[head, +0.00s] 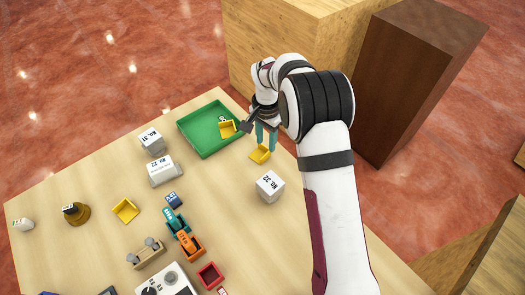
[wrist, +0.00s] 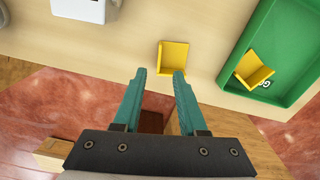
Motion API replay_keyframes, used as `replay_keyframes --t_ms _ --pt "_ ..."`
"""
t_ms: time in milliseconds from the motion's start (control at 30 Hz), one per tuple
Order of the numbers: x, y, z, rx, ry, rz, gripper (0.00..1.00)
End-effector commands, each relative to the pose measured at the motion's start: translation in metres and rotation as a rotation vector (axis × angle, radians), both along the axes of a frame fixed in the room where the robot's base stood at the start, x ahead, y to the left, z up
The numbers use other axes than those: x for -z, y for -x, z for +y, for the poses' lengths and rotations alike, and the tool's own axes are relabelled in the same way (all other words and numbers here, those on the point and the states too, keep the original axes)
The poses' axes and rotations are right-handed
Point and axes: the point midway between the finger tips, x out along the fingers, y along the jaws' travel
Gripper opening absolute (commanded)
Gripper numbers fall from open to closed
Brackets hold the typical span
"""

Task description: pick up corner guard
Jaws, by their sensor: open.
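A yellow corner guard (head: 260,154) lies on the wooden table near its right edge, just below my gripper (head: 265,146) in the head view. In the wrist view the same corner guard (wrist: 173,57) is just beyond the fingertips of my gripper (wrist: 159,72), nearer the right finger. My gripper is open with nothing between its teal fingers. A second yellow corner guard (head: 227,128) rests in the green tray and also shows in the wrist view (wrist: 254,69). A third (head: 125,210) lies on the table at the left.
The green tray (head: 188,126) is at the table's far end. White boxes (head: 270,186) (head: 152,142) (head: 163,170) stand nearby. Teal (head: 175,222) and orange (head: 188,246) items and a red open box (head: 210,276) lie nearer. Large wooden blocks (head: 275,45) (head: 410,75) stand beyond the table.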

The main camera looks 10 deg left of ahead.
Motion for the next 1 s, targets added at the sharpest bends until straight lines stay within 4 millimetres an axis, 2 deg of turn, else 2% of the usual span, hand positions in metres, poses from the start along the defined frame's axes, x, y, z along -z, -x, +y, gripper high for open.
replay_keyframes --t_ms 200,300,533,767,1000 --pt "0.040 0.000 -0.003 0.000 0.001 0.003 0.41" --pt "0.053 0.000 -0.003 0.000 0.001 0.000 0.41" --pt "0.056 -0.001 -0.003 0.000 0.000 -0.002 0.41" --pt "0.055 -0.001 -0.003 0.000 0.000 -0.002 0.00" --pt "0.055 -0.001 -0.003 0.000 0.000 -0.002 0.00"
